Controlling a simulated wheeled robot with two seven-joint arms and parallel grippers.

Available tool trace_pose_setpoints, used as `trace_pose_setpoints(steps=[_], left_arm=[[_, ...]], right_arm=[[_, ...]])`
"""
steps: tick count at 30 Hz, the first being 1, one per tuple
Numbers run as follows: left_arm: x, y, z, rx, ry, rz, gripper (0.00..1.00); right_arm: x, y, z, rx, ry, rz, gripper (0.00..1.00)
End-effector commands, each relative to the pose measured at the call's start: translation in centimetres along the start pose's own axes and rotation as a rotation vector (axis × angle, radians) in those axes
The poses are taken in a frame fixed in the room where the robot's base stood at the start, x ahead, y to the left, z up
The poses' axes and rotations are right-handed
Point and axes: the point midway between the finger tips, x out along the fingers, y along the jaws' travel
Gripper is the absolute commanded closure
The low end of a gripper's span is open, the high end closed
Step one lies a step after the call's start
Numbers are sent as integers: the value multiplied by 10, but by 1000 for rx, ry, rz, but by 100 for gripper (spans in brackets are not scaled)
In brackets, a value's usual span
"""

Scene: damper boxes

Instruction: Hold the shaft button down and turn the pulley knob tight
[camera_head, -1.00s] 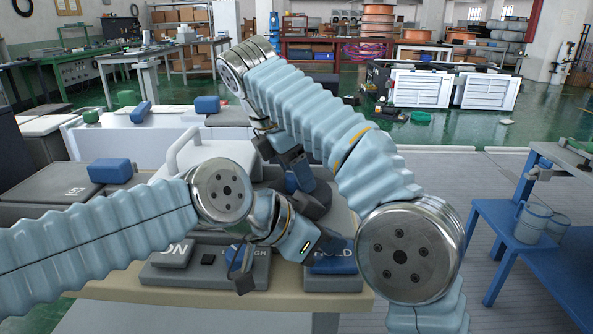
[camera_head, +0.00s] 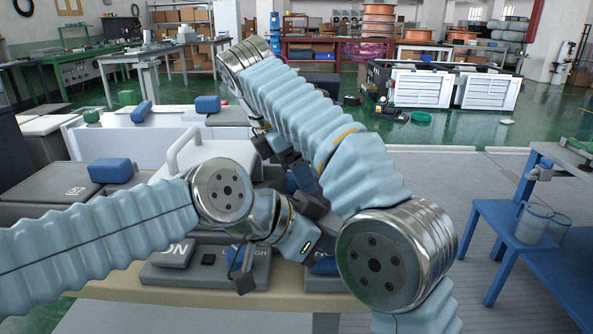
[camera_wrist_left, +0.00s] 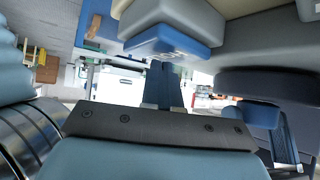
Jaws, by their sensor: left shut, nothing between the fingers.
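The blue shaft button, marked HOLD, (camera_head: 322,266) is at the front right of the machine, largely covered by my arms. It also shows in the left wrist view (camera_wrist_left: 165,42). My left gripper (camera_head: 320,245) is beside it; its blue fingers (camera_wrist_left: 167,84) are shut and empty, with tips close to the button. I cannot tell whether they touch it. The dark pulley with its blue knob (camera_wrist_left: 258,114) is at the right of the left wrist view. My right gripper (camera_head: 303,180) is at the pulley, pointing down; its fingers and their hold are mostly hidden.
A grey ON button (camera_head: 172,254) and a LOW/HIGH switch are on the front panel. A white handle (camera_head: 185,150) stands behind my left wrist. A blue side table (camera_head: 540,255) with cans is at the right. My two arms are very close together over the machine.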

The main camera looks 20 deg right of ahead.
Motion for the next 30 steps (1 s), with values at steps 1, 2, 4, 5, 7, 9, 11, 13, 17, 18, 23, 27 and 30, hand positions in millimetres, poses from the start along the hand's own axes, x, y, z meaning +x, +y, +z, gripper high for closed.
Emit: trace_pose_setpoints(steps=[1, 2, 4, 5, 7, 9, 11, 13, 17, 18, 23, 27, 30], left_arm=[[1, 0, 2, -1, -4, 1, 100], [1, 0, 2, -1, -4, 1, 100], [1, 0, 2, -1, -4, 1, 100], [1, 0, 2, -1, -4, 1, 100], [1, 0, 2, -1, -4, 1, 100], [1, 0, 2, -1, -4, 1, 100], [1, 0, 2, -1, -4, 1, 100], [1, 0, 2, -1, -4, 1, 100], [1, 0, 2, -1, -4, 1, 100], [1, 0, 2, -1, -4, 1, 100], [1, 0, 2, -1, -4, 1, 100], [1, -1, 2, -1, -4, 0, 100], [1, 0, 2, -1, -4, 1, 100]], right_arm=[[0, 0, 0, 0, 0, 1, 19], [0, 0, 0, 1, 0, 1, 19], [0, 0, 0, 1, 0, 2, 19], [0, 0, 0, 1, 0, 2, 19], [0, 0, 1, 1, 0, 2, 19], [0, 0, 1, -2, 1, 3, 19], [0, 0, 1, -9, 2, 4, 19], [2, 0, 1, -23, 2, 6, 19], [3, 0, 1, -68, 4, 20, 19], [3, 0, 1, -87, 4, 28, 19], [0, -3, 3, -232, 2, 99, 19], [1, -5, 5, -543, -1, 229, 19], [2, -5, 5, -740, -1, 310, 19]])
